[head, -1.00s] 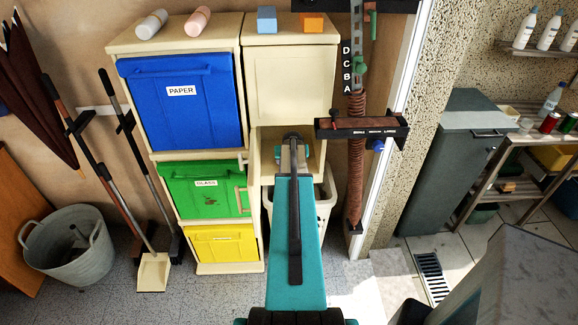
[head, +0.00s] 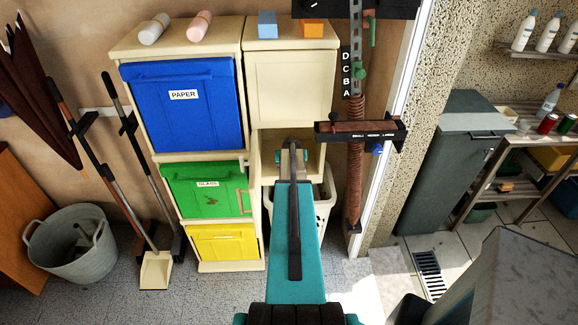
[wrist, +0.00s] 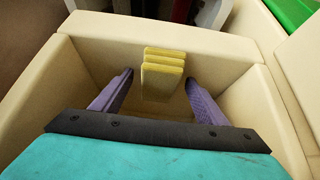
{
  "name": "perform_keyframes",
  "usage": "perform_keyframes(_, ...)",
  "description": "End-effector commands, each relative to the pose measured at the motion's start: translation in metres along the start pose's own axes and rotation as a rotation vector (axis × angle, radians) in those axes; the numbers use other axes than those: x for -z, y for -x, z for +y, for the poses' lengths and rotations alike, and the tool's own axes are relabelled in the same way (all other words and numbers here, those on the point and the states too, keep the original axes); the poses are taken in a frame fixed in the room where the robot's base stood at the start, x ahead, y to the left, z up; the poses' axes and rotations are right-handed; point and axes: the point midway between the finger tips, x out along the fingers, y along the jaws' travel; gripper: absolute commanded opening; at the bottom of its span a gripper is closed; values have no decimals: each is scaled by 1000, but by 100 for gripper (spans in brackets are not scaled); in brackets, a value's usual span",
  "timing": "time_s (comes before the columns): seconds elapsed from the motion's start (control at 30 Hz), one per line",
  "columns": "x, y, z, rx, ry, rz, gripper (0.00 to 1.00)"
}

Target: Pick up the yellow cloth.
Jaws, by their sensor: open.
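The yellow cloth (wrist: 162,82) shows in the wrist view as a small folded stack of several layers. It is inside a cream open-topped compartment (wrist: 80,50), near the wall at the top of the picture. My gripper (wrist: 159,77) is open, with one purple finger on each side of the cloth and a gap visible on both sides. I cannot tell how deep the fingertips are relative to the cloth. In the head view my arm reaches into the open cream compartment (head: 311,150) below the closed cream door; the cloth and fingers are hidden there.
The cream cabinet's closed door (head: 290,85) is just above my arm. Blue (head: 180,120), green (head: 207,190) and yellow (head: 222,242) bin fronts stand to the left. A black bracket (head: 360,130) and rust-coloured spring (head: 355,180) are close on the right.

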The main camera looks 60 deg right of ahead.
Motion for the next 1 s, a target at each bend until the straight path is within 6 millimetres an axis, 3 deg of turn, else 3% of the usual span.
perform_keyframes(0.47,0,0,1,0,-1,0,67)
perform_keyframes(0.73,0,0,1,-1,-1,0,23)
perform_keyframes(1.0,0,0,1,-1,-1,0,22)
